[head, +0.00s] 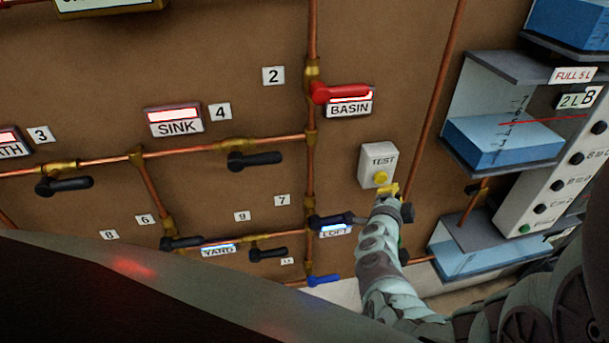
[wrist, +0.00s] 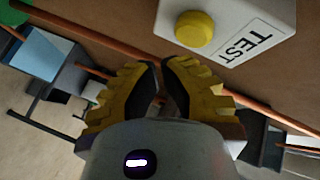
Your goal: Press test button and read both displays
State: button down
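The white TEST box (head: 378,165) is on the brown wall, with a round yellow button (head: 381,178) on its front. In the wrist view the button (wrist: 194,29) shows at the top, apart from the fingertips in the picture. My gripper (head: 389,189) is just below the button in the head view. Its yellow fingertips (wrist: 160,66) are drawn together with nothing between them. I cannot tell whether it touches the box. The lit labels are BASIN (head: 349,104), SINK (head: 175,121), YARD (head: 218,250) and LOFT (head: 335,231); no reading on them is legible.
Copper pipes (head: 312,170) with several valve handles run across the wall. The red handle (head: 338,92) is by BASIN. Blue-water tanks (head: 505,143) and a white panel with black knobs (head: 560,170) stand at the right. A dark edge fills the lower left.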

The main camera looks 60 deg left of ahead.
jog(key=d, duration=0.1)
jog(key=s+d, duration=0.1)
jog(key=d, duration=0.2)
jog(key=shift+s, duration=0.3)
dwell(0.6)
